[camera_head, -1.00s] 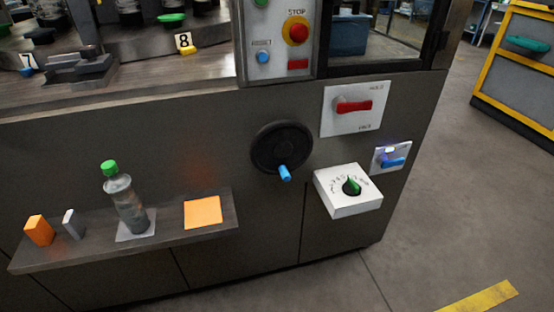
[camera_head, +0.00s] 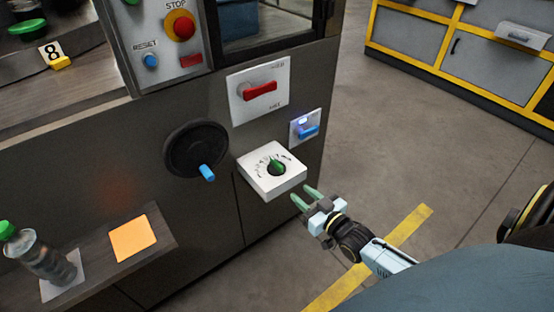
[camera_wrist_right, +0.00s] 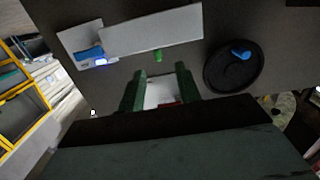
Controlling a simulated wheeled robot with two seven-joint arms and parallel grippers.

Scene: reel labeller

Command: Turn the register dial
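The register dial is a green pointer knob (camera_head: 277,168) on a white box (camera_head: 258,183) with markings around the knob, fixed to the dark machine front. My right gripper (camera_head: 308,194) is open and empty, just right of and below the box in the head view, apart from the knob. In the right wrist view its two green fingers (camera_wrist_right: 159,85) stand apart, with a small green thing (camera_wrist_right: 158,56), apparently the knob, beyond them. My left gripper is not in view.
A black handwheel (camera_head: 195,148) with a blue handle is left of the dial. A red lever (camera_head: 260,91) on a white plate is above, and a blue switch (camera_head: 308,131) is above right. A shelf (camera_head: 150,270) with a bottle (camera_head: 42,256) juts out at lower left.

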